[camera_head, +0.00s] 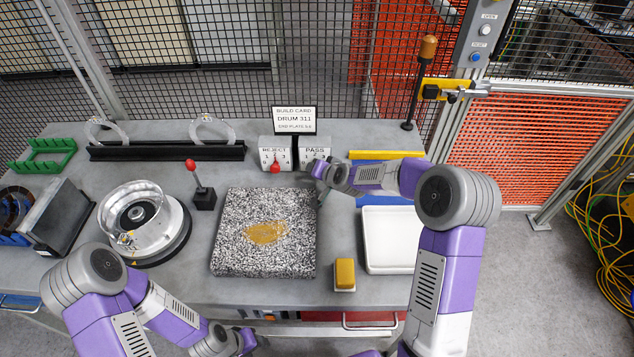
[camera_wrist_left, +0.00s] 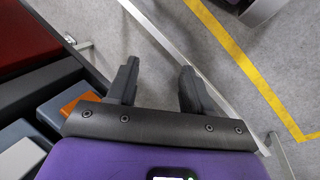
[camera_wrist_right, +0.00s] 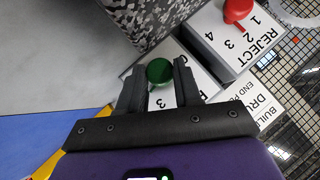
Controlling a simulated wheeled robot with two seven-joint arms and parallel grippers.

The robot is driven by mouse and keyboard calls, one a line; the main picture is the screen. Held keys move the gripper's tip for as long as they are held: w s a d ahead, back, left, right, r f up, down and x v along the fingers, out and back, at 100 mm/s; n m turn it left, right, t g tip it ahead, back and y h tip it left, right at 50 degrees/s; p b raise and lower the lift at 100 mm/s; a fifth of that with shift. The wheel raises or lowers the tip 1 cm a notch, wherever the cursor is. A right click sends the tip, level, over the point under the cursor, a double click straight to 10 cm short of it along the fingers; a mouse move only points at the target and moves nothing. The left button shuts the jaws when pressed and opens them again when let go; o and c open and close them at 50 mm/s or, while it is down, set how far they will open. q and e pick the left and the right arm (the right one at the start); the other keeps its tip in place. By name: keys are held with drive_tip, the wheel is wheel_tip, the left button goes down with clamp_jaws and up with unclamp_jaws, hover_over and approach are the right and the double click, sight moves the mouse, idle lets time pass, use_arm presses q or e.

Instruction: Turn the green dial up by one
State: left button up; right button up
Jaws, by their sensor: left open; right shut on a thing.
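The green dial (camera_wrist_right: 159,71) shows in the right wrist view on the front of the white PASS box (camera_head: 315,147). My right gripper (camera_wrist_right: 157,68) has one finger on each side of the dial and is shut on it. In the head view my right gripper (camera_head: 318,176) reaches the PASS box from the right and hides the dial there. The dial's pointer and the number it marks cannot be made out. My left gripper (camera_wrist_left: 160,70) is open and empty, low at the table's front; part of it shows in the head view (camera_head: 246,340).
The red dial (camera_head: 275,167) on the REJECT box (camera_head: 274,148) is close on the left. A speckled block (camera_head: 228,245), a red-knobbed lever (camera_head: 204,198), a yellow block (camera_head: 345,273) and a white tray (camera_head: 388,267) stand nearer. A build card (camera_head: 294,119) stands behind.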

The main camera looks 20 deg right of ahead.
drive_tip(key=shift+d+f+m+t+y+b, duration=0.15)
drive_tip(key=shift+f+m+t+y+b, duration=0.35)
drive_tip(key=shift+b, duration=3.3)
drive_tip(key=shift+r+y+b, duration=0.35)
drive_tip(key=shift+y+b, duration=0.15)
drive_tip(key=shift+b, duration=0.3)
drive_tip(key=o, duration=1)
drive_tip(key=shift+o, duration=0.2)
drive_tip(key=v, duration=0.5)
drive_tip(key=shift+s+d+r, duration=0.1)
drive_tip(key=shift+s+r, duration=0.05)
drive_tip(key=shift+s, duration=0.1)
drive_tip(key=shift+v, duration=1)
drive_tip(key=shift+r, duration=0.1)
